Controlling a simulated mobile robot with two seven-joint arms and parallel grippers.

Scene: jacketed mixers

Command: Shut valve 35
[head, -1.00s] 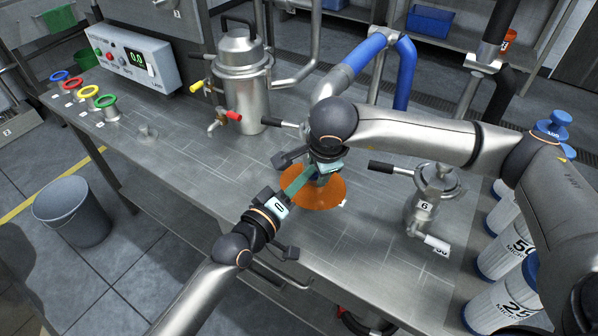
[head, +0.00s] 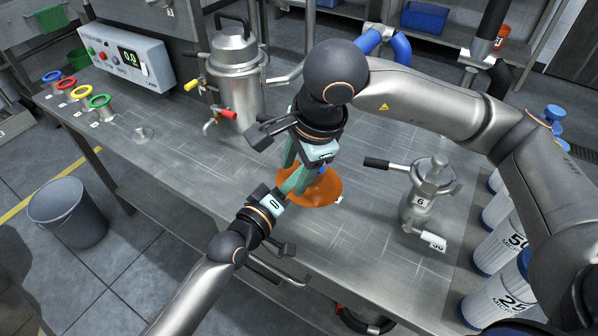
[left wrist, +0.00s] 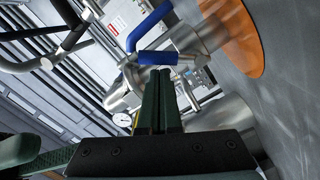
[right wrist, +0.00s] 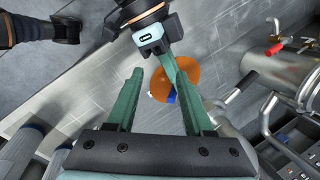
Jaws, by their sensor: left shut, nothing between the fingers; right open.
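I cannot make out a tag that clearly reads 35. A small vessel marked 6 (head: 421,201) stands upright on the bench, with a black-handled lever (head: 388,165) and a white number tag (head: 433,240) too small to read surely. The jacketed kettle (head: 238,80) has a red valve handle (head: 227,113) and a yellow one (head: 190,85). My right gripper (head: 297,168) is open and empty above an orange disc (head: 318,190); its spread fingers show in the right wrist view (right wrist: 150,75). My left gripper (head: 285,188) is shut and empty, close beside the right fingers.
A control box (head: 120,52) and coloured rings (head: 98,101) are at the bench's left. White canisters (head: 500,290) line the right. The front-left bench top is mostly clear. A grey bin (head: 68,212) stands on the floor.

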